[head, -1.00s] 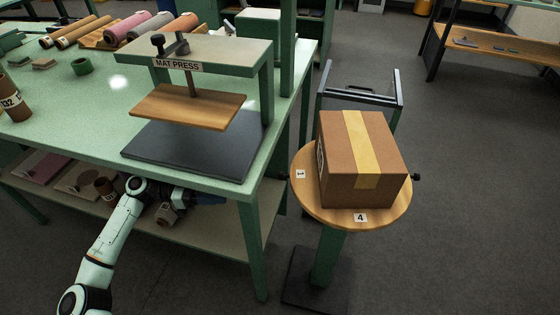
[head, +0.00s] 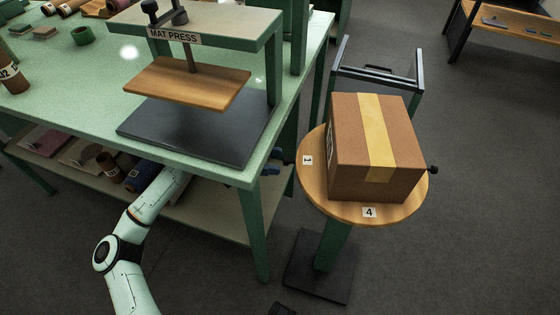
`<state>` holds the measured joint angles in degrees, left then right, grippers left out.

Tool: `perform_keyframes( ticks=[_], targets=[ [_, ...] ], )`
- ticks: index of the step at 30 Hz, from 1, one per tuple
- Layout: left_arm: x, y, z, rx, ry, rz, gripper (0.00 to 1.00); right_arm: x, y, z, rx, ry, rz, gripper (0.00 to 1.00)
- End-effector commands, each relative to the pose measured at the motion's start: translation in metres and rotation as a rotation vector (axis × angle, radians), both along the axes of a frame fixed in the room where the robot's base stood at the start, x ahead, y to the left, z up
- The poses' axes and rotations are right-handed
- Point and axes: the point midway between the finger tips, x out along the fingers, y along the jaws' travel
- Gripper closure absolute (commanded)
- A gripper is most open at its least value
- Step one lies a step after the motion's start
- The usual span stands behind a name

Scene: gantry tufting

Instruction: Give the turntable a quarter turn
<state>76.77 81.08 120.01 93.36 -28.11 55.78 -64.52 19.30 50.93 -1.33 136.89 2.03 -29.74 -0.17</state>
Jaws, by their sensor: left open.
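The turntable (head: 312,188) is a round wooden disc on a green post, with tags "1" on its left and "4" at its front. A taped brown carton (head: 345,150) sits on it. A dark knob (head: 433,170) sticks out from the disc's right rim. My left arm reaches under the green bench top, which hides its wrist. My left gripper (head: 279,163) shows small and dark in the gap between the bench corner and the disc's left rim. It is open; whether it touches the rim I cannot tell.
The green bench (head: 60,118) with the mat press (head: 200,30) stands left of the turntable. Its lower shelf (head: 225,215) holds rolls. A dark-framed stand (head: 385,75) is behind the carton. The floor to the right is clear.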

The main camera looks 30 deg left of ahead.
Motion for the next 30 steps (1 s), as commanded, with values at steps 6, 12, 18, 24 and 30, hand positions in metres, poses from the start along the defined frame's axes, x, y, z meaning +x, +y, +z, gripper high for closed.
perform_keyframes(
  ticks=[6,12,18,24,30],
  targets=[
    [0.011,-0.020,0.000,0.001,0.000,-0.001,0.50,-0.007,-0.001,-0.006,0.001,0.025,-0.003,1.00],
    [0.012,-0.022,0.000,0.001,0.000,0.001,0.50,-0.009,-0.001,-0.007,0.001,0.030,-0.003,1.00],
    [0.012,-0.022,0.000,0.001,0.000,0.001,0.69,-0.009,-0.001,-0.006,0.001,0.029,-0.002,1.00],
    [0.012,-0.022,0.000,0.001,0.000,0.001,1.00,-0.009,-0.001,-0.006,0.002,0.029,-0.002,1.00],
    [0.013,-0.024,0.000,0.001,0.000,-0.006,1.00,-0.009,-0.001,-0.007,0.002,0.030,-0.002,1.00]
  ],
)
